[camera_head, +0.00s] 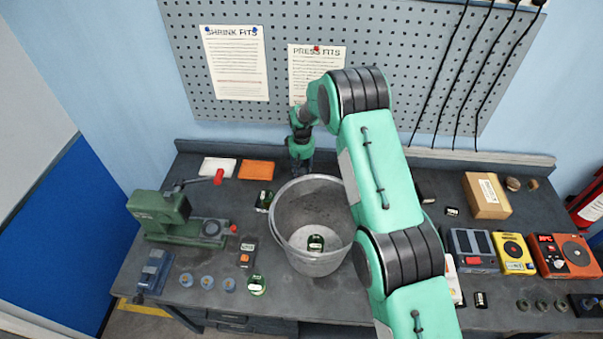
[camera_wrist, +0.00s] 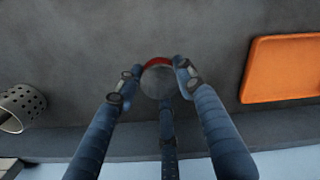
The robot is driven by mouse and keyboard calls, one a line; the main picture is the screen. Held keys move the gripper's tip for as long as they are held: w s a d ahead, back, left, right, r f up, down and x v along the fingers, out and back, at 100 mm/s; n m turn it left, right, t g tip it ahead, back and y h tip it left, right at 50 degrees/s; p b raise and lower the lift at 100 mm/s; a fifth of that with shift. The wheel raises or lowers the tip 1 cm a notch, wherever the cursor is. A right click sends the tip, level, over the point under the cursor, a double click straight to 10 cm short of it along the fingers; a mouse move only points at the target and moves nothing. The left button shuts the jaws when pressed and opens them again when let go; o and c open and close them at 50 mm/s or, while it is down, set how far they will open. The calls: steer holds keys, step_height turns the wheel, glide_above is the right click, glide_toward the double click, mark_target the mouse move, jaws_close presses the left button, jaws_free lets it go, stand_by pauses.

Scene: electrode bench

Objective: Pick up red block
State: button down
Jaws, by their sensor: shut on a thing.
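In the wrist view, the fingers of my gripper (camera_wrist: 158,82) are closed around a small red piece, which I take for the red block (camera_wrist: 157,63). Its red side shows along one edge, and a round grey face is turned to the camera. In the head view, my gripper (camera_head: 301,163) points down at the back of the bench, just behind the grey bucket's rim. The held piece cannot be made out there. Whether it still touches the bench is not clear.
The grey bucket (camera_head: 284,238) stands close in front of my gripper. An orange pad (camera_head: 256,170) lies to its left and also shows in the wrist view (camera_wrist: 282,68). A perforated metal cup (camera_wrist: 22,106) is at the wrist view's left. A green press (camera_head: 160,207) stands farther left.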

mark_target(301, 171)
step_height(301, 171, up, 10)
steer(key=shift+f, duration=0.15)
stand_by(0.4)
